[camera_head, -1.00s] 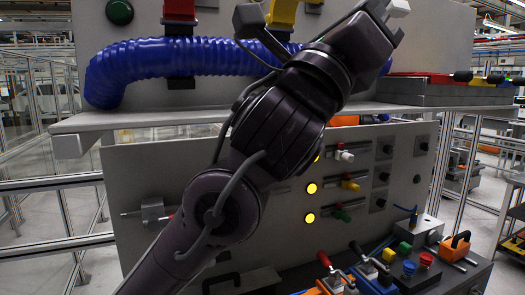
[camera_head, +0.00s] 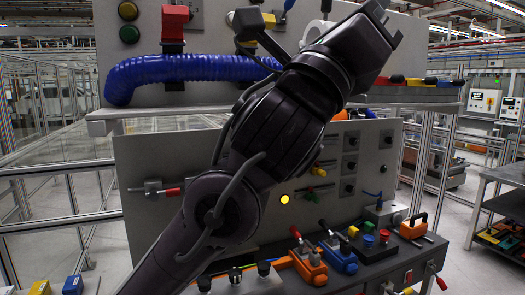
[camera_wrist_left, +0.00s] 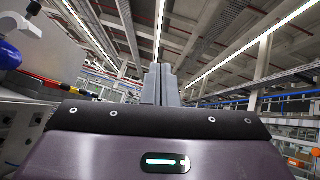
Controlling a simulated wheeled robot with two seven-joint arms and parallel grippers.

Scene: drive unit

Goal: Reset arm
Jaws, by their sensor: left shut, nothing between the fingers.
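My left arm (camera_head: 275,130) rises from the bottom left across the middle of the head view, bent up to the right, with its wrist at the top edge. Its fingers cannot be made out there. In the left wrist view my left gripper (camera_wrist_left: 160,68) points up toward the ceiling beams, its two fingers together with nothing between them. My right gripper and right arm are not in view.
Behind my arm stands a grey drive-unit panel (camera_head: 150,222) with a blue corrugated hose (camera_head: 150,72), a lit yellow lamp (camera_head: 284,199) and levers. Orange and blue toggle clamps sit on the lower ledge.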

